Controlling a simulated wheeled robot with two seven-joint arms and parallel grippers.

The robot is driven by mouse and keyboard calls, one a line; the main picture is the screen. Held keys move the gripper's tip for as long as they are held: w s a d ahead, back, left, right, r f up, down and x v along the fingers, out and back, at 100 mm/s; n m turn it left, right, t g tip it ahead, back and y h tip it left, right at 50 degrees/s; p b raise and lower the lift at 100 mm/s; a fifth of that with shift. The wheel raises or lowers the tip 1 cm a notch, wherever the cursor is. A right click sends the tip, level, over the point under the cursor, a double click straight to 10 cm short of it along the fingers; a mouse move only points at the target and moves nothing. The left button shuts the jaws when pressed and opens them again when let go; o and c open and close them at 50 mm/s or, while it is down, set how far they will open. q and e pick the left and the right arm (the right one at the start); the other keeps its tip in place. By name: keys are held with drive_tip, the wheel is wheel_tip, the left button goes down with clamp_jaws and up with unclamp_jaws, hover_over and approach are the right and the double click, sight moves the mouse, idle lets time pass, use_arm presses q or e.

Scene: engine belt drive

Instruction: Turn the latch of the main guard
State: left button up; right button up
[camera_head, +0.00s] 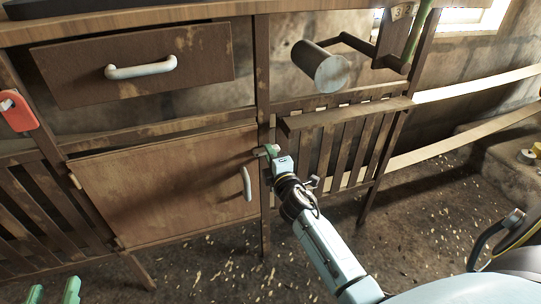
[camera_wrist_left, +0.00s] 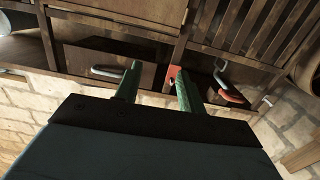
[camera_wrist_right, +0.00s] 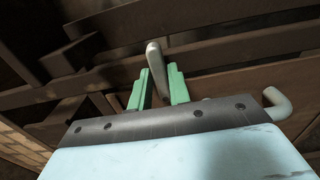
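The main guard appears to be the brown wooden door (camera_head: 165,185) at the middle left, which is closed. A grey bar, the latch (camera_wrist_right: 155,58), stands upright between the green fingertips of my right gripper (camera_wrist_right: 160,88) in the right wrist view. In the head view my right gripper (camera_head: 268,151) is at the post beside the door's upper right edge, its fingers hiding most of the latch. The fingers are close together with the latch filling the gap. My left gripper (camera_head: 55,290) is at the bottom left; the left wrist view shows its fingers (camera_wrist_left: 156,84) apart and empty.
A pale door handle (camera_head: 247,183) is just below my right gripper. A drawer (camera_head: 135,65) is above the door. A slatted panel (camera_head: 345,140) is right of the post, below a grey cylinder (camera_head: 322,70). A red part (camera_head: 17,110) hangs at the far left.

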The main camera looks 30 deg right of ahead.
drive_tip(key=o, duration=0.3)
drive_tip(key=shift+o, duration=0.2)
use_arm(q)
wheel_tip(320, 180, down, 7)
drive_tip(key=s+a+g+y+p, duration=0.1)
drive_tip(key=s+a+g, duration=0.1)
drive_tip(key=g, duration=0.2)
drive_tip(key=shift+s+g+y+p, duration=0.35)
drive_tip(key=shift+g+y+p, duration=0.05)
use_arm(e)
drive_tip(key=v, duration=1.3)
drive_tip(key=shift+s, duration=0.2)
use_arm(q)
drive_tip(key=shift+r, duration=0.15)
use_arm(e)
drive_tip(key=shift+a, duration=0.1)
